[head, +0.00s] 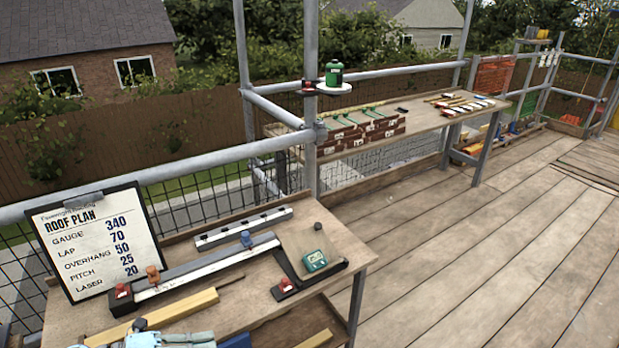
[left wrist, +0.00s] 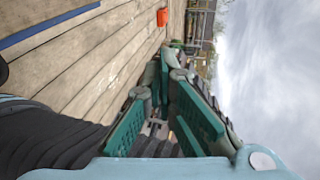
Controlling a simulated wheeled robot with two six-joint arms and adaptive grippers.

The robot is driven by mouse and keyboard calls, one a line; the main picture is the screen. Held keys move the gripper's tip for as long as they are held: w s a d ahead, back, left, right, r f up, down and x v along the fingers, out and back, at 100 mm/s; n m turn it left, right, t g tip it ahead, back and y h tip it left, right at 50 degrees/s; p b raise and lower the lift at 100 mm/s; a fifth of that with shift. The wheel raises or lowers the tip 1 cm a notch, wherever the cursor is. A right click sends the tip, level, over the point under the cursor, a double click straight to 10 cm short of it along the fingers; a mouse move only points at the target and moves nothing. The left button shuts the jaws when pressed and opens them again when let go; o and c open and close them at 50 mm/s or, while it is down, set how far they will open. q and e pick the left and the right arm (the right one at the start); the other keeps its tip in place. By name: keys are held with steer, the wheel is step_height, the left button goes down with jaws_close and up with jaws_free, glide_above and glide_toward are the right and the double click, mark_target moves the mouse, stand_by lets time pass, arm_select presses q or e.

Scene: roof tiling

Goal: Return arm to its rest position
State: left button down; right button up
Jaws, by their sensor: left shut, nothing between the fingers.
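My left gripper (left wrist: 172,78) shows in the left wrist view with its green finger pads and grey linkages. It is shut and empty, pointing out over the plank deck, with nothing touching its fingers. In the head view only a light blue part of my left arm (head: 170,341) shows at the bottom edge, in front of the near workbench (head: 225,300). The rest of that arm is cut off by the frame. My right gripper is in neither view.
The near bench holds a roof plan clipboard (head: 95,240), a long metal level (head: 210,268), a slotted bar (head: 243,229), a green device (head: 315,261) and a wooden batten (head: 150,318). Scaffold rails (head: 160,172) run behind. The plank deck (head: 480,240) at right is clear.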

arm_select(q)
steer(key=w+a+r+n+t+y, duration=0.3)
steer(key=w+r+n+t+y, duration=0.4)
steer(key=n+t, duration=0.55)
steer(key=s+a+f+n+g+y, duration=0.1)
steer(key=s+a+n+g+y, duration=0.15)
steer(key=a+n+y, duration=0.45)
steer(key=s+d+f+n+g+y, duration=0.1)
steer(key=s+f+n+g+y, duration=0.2)
steer(key=s+f+n+g, duration=0.7)
steer(key=s+d+f+g+h, duration=0.1)
steer(key=s+d, duration=0.2)
steer(key=s, duration=0.5)
steer(key=s+d+f+g+h, duration=0.2)
steer(key=s+d, duration=0.2)
steer(key=s, duration=0.4)
step_height(320, 180, down, 18)
steer(key=a+f+n+g, duration=0.1)
steer(key=a, duration=0.1)
steer(key=s+a+f+g, duration=0.1)
steer(key=s+f, duration=1.2)
steer(key=s, duration=0.2)
